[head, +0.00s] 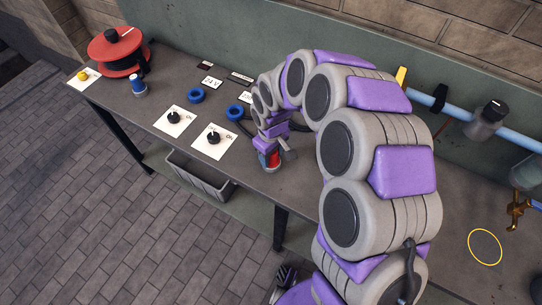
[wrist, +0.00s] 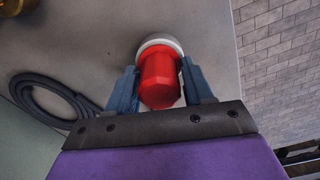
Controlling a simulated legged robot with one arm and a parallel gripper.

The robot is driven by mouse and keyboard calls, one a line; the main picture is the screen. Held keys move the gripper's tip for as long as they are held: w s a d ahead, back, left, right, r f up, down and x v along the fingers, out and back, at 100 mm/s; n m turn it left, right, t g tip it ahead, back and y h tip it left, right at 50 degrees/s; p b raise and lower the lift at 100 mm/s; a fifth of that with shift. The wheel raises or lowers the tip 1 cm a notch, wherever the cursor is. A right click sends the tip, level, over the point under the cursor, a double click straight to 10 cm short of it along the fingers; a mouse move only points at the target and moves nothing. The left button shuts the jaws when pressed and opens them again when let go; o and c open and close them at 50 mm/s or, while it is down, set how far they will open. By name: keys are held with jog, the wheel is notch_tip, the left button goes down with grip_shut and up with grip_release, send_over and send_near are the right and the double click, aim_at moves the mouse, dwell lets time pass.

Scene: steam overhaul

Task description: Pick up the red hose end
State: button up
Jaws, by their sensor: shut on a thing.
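The red hose end (wrist: 160,80) is a red faceted piece with a pale ring at its far end. In the wrist view it sits between the two grey fingers of my gripper (wrist: 161,90), which are shut on it. In the head view the red hose end (head: 274,160) shows as a small red patch below my gripper (head: 270,150), close over the bench top. My arm hides part of the surroundings there. I cannot tell whether the hose end touches the bench.
A coiled dark hose (wrist: 45,95) lies left in the wrist view. A yellow ring (head: 485,247) marks clear bench at right. A grey bin (head: 200,178) sits below.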

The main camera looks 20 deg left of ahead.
jog(key=c, duration=0.5)
jog(key=shift+r, duration=0.1)
jog(key=shift+r+p, duration=0.6)
jog(key=shift+r, duration=1)
jog(key=shift+s+d+r, duration=0.2)
jog(key=s+d, duration=0.3)
jog(key=s, duration=0.1)
jog(key=s+d+p, duration=0.1)
jog(key=s+d, duration=0.2)
jog(key=s, duration=0.1)
jog(key=s+d+r+p, duration=0.1)
jog(key=s+d, duration=0.2)
jog(key=s, duration=0.1)
jog(key=shift+s+d+r, duration=0.1)
jog(key=shift+d, duration=0.1)
jog(key=shift+r+p, duration=0.5)
jog(key=shift+p, duration=0.05)
